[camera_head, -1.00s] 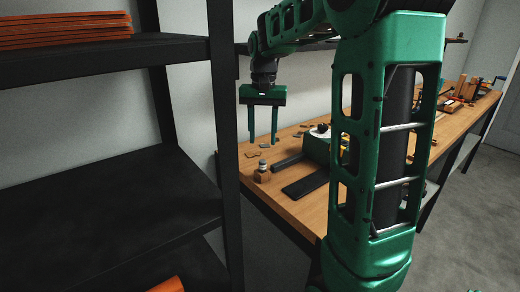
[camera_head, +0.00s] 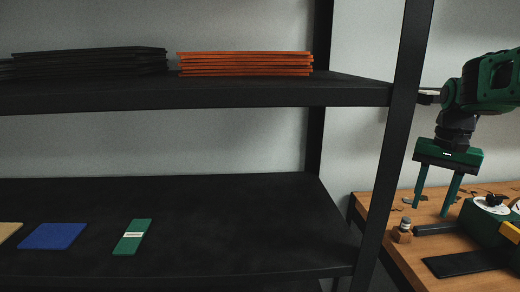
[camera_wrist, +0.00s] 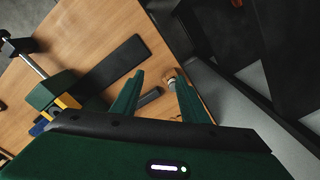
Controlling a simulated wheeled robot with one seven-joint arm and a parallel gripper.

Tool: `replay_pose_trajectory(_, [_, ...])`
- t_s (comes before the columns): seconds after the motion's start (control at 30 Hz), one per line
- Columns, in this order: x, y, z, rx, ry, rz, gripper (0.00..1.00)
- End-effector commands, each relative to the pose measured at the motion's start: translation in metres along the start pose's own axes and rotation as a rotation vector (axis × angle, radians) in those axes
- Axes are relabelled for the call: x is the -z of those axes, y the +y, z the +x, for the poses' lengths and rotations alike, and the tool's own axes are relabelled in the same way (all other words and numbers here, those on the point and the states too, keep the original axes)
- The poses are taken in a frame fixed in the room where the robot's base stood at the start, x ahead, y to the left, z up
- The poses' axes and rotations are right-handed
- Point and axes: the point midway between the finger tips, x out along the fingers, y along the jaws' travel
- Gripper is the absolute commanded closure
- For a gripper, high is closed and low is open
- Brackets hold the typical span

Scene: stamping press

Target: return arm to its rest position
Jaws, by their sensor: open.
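My gripper (camera_head: 437,197) hangs at the right of the head view, pointing down above the wooden workbench (camera_head: 395,240). Its two green fingers are apart with nothing between them. In the wrist view my gripper (camera_wrist: 155,80) also shows its fingers spread above the bench. The green press (camera_head: 485,228) with a dark flat bar (camera_head: 465,263) stands on the bench, to the right of my gripper.
A black shelf rack fills the left. Its upper shelf (camera_head: 200,96) holds stacked orange sheets (camera_head: 245,64) and black sheets (camera_head: 90,62). Its lower shelf (camera_head: 230,225) holds a green plate (camera_head: 132,237), a blue plate (camera_head: 52,236) and a tan plate (camera_head: 8,231). A rack post (camera_head: 395,130) stands left of my gripper.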

Motion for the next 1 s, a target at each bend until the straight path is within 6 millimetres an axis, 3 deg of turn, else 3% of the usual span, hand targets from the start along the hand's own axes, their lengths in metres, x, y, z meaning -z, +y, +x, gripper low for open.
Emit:
replay_pose_trajectory(0.1, [-0.046, 0.036, 0.016, 0.005, 0.0, -0.029, 0.59])
replay_pose_trajectory(0.3, [-0.121, 0.087, 0.055, 0.006, -0.003, -0.092, 0.59])
replay_pose_trajectory(0.5, [-0.171, 0.117, 0.088, 0.002, -0.006, -0.143, 0.59])
replay_pose_trajectory(0.67, [-0.186, 0.126, 0.099, 0.0, -0.006, -0.16, 0.59])
replay_pose_trajectory(1.0, [-0.186, 0.126, 0.099, -0.001, -0.007, -0.161, 0.59])
